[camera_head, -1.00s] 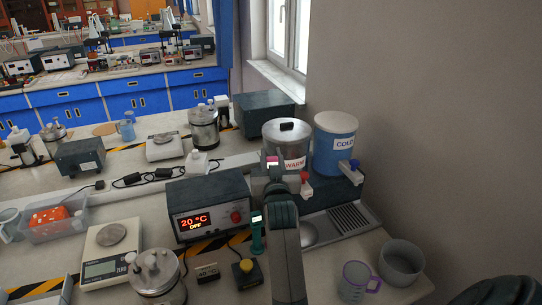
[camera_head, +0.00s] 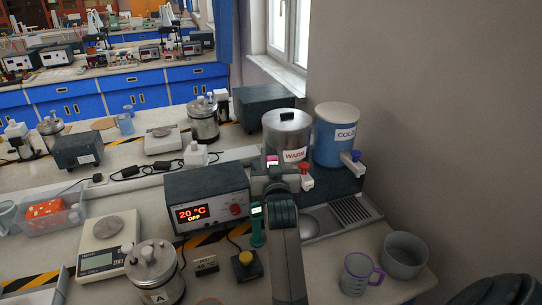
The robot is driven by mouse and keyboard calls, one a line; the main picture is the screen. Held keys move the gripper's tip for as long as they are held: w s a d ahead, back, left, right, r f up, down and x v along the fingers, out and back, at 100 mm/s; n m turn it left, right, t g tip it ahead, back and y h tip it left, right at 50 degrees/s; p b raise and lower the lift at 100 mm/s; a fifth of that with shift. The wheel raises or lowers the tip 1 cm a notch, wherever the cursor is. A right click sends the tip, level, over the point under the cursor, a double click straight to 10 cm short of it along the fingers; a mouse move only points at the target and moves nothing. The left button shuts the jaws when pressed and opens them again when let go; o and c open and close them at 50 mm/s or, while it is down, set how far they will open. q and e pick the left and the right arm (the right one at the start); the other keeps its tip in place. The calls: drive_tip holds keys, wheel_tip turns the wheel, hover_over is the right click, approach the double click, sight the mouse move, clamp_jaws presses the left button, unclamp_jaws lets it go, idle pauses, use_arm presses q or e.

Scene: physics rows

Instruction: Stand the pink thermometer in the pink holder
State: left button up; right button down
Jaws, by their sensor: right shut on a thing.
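My right gripper (camera_head: 268,182) is shut on the pink thermometer (camera_head: 272,161), in front of the WARM urn. Only the thermometer's small pink top with a pale display shows above the gripper; the rest is hidden by my gripper and arm. A similar teal thermometer (camera_head: 257,226) stands upright just left of my right forearm. I cannot make out the pink holder; my arm covers part of the bench. My left gripper is not in view.
The steel WARM urn (camera_head: 287,134) and blue COLD urn (camera_head: 336,138) stand behind the gripper. A control box (camera_head: 207,201) reads 20 °C, OFF. A scale (camera_head: 108,246), a lidded pot (camera_head: 155,274), a yellow-topped button box (camera_head: 246,267) and a purple-handled cup (camera_head: 357,274) stand nearer.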

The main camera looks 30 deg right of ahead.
drive_tip(key=shift+f+b, duration=0.7)
drive_tip(key=shift+f, duration=0.25)
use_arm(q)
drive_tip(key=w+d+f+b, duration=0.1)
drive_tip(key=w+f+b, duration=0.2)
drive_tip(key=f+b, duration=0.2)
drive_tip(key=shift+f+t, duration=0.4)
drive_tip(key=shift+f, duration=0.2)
use_arm(e)
wheel_tip(320, 180, down, 9)
drive_tip(key=shift+r, duration=0.15)
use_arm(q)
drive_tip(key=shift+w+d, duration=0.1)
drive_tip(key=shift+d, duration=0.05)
use_arm(e)
drive_tip(key=c, duration=1.4)
unclamp_jaws()
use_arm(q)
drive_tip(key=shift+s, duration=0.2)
use_arm(e)
drive_tip(key=shift+o, duration=0.2)
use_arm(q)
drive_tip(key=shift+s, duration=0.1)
